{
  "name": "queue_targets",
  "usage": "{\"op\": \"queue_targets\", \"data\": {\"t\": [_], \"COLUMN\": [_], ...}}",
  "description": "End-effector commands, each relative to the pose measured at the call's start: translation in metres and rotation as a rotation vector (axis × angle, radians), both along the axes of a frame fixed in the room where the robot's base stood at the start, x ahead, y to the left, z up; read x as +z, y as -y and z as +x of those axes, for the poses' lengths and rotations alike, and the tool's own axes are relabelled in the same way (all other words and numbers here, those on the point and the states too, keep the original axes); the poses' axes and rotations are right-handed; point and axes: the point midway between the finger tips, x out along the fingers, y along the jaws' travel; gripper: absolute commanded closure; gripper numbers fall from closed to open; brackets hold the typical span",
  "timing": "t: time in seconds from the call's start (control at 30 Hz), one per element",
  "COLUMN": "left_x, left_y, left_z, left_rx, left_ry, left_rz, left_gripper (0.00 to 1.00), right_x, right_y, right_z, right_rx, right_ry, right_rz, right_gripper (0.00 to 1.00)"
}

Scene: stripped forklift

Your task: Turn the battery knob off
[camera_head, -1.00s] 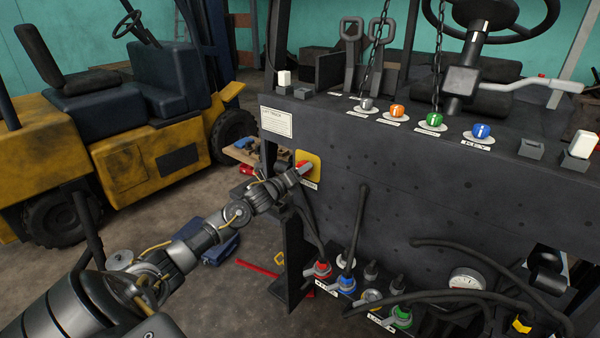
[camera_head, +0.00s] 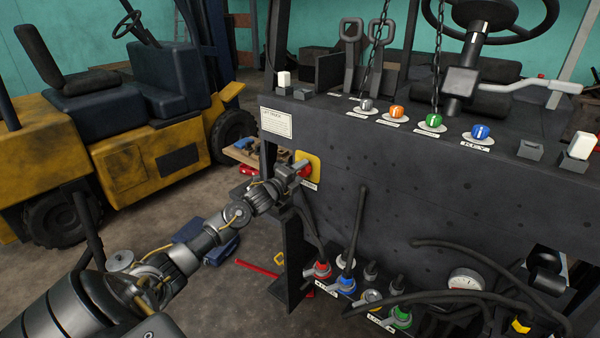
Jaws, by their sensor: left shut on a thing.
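The battery knob (camera_head: 304,171) is red and sits on a yellow plate (camera_head: 316,163) at the left end of the dark forklift panel (camera_head: 400,180). My left gripper (camera_head: 297,170) is at the knob, shut on it, and its fingers hide part of it. A label lies just below the yellow plate, partly covered. My right gripper is not in view.
Orange (camera_head: 397,112), green (camera_head: 434,121) and blue (camera_head: 481,132) knobs sit on the panel's top ledge. Dark hoses and coloured connectors (camera_head: 346,283) are below. A yellow forklift (camera_head: 150,150) stands behind on the left.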

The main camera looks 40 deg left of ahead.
Motion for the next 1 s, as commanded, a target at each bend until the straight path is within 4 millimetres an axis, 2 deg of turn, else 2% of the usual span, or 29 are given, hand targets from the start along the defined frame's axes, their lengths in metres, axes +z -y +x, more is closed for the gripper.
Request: {"op": "queue_targets", "data": {"t": [0.7,1.0], "left_x": [0.002,0.001], "left_y": [0.0,0.0], "left_z": [0.0,0.0], "left_rx": [0.001,0.002], "left_ry": [0.014,0.017], "left_rz": [-0.671,-0.878], "left_gripper": [0.76,0.76], "right_x": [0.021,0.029], "right_y": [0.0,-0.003], "right_z": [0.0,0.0], "right_rx": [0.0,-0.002], "right_ry": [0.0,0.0], "right_rz": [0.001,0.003], "right_gripper": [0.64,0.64]}}
